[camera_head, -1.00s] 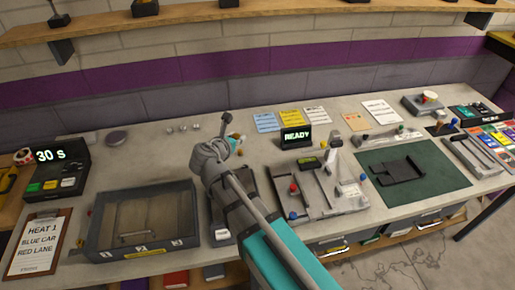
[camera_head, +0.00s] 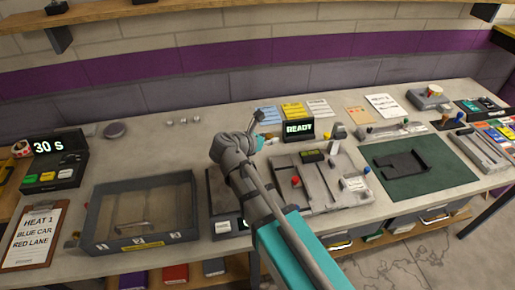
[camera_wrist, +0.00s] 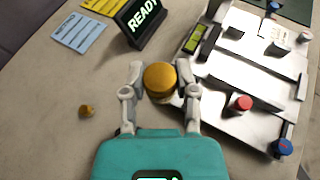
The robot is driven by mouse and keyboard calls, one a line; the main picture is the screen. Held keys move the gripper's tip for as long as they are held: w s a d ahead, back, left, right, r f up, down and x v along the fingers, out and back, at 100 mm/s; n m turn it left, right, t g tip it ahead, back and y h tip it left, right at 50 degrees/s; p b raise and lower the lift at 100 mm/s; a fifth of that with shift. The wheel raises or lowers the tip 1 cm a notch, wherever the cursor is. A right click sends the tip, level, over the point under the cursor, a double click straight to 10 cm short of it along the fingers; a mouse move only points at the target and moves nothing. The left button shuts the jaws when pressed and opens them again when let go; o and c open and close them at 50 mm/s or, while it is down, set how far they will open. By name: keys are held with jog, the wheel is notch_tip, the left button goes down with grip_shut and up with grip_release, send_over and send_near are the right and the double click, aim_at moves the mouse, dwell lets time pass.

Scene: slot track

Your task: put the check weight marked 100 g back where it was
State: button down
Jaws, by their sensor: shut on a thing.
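In the wrist view a round brass weight (camera_wrist: 160,78) sits between the fingertips of my gripper (camera_wrist: 164,84), which is shut on it. Its marking does not show, and I cannot tell whether it clears the bench. A much smaller brass weight (camera_wrist: 86,111) stands alone on the bench to the left. In the head view my gripper (camera_head: 262,141) is mostly hidden behind my arm, left of the READY display (camera_head: 298,130); the held weight cannot be made out there.
The READY display (camera_wrist: 140,20) stands just beyond the gripper. A metal tray with red and blue knobs (camera_wrist: 245,75) lies close on the right. Paper cards (camera_wrist: 78,33) lie at upper left. Bare bench (camera_wrist: 50,130) spreads leftward.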

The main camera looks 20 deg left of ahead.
jog(key=shift+d+f+m+h, duration=0.2)
jog(key=shift+d+m+h, duration=0.25)
jog(key=shift+d, duration=0.3)
jog(key=shift+w, duration=0.1)
jog(key=w+a+f+b, duration=0.2)
jog(key=w+f+b, duration=0.1)
jog(key=w+a+f+b, duration=0.6)
jog(key=w, duration=0.1)
jog(key=shift+w+a, duration=0.1)
jog(key=shift+a, duration=0.05)
jog(key=shift+f, duration=0.1)
jog(key=shift+w+a+f+b, duration=0.3)
jog(key=shift+f+b, duration=0.2)
jog(key=shift+b, duration=0.15)
notch_tip(320, 180, down, 3)
jog(key=b, duration=0.3)
